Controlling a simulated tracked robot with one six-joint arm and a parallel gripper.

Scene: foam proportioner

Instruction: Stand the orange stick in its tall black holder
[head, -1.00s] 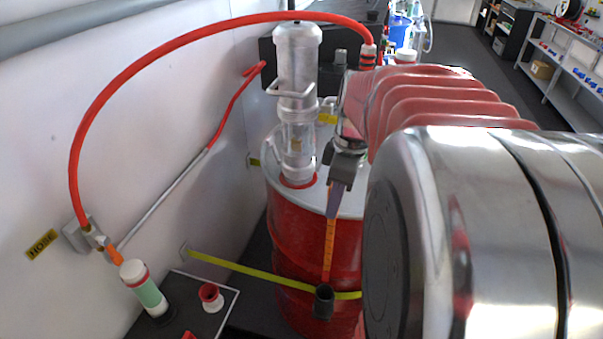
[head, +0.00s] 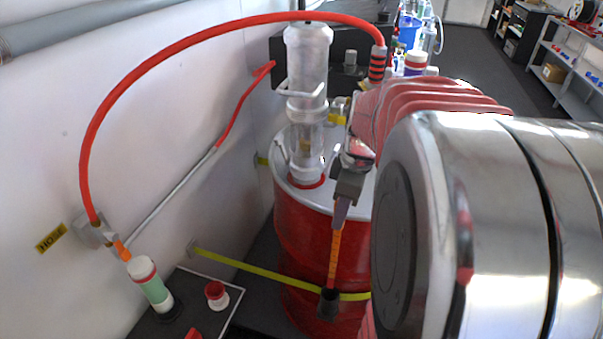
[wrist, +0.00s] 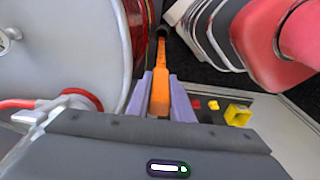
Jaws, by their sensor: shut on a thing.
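My gripper (head: 340,222) is shut on the upper part of the orange stick (head: 334,255). The stick hangs nearly upright in front of the red drum. Its lower end meets the mouth of the tall black holder (head: 328,304) in the head view; how deep it sits inside is hard to tell. In the wrist view, the purple-grey fingers (wrist: 161,92) pinch the stick (wrist: 160,97) from both sides. The stick runs away to the dark holder (wrist: 162,31) at the top, and its far end is hidden at the holder's mouth.
The red drum (head: 300,235) with a clear cylinder (head: 307,95) stands just behind the stick. A yellow strap (head: 245,272) crosses at holder height. A red hose (head: 180,55) arches above. A green-and-white bottle (head: 150,284) and a small red-and-white cap (head: 216,295) stand at lower left.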

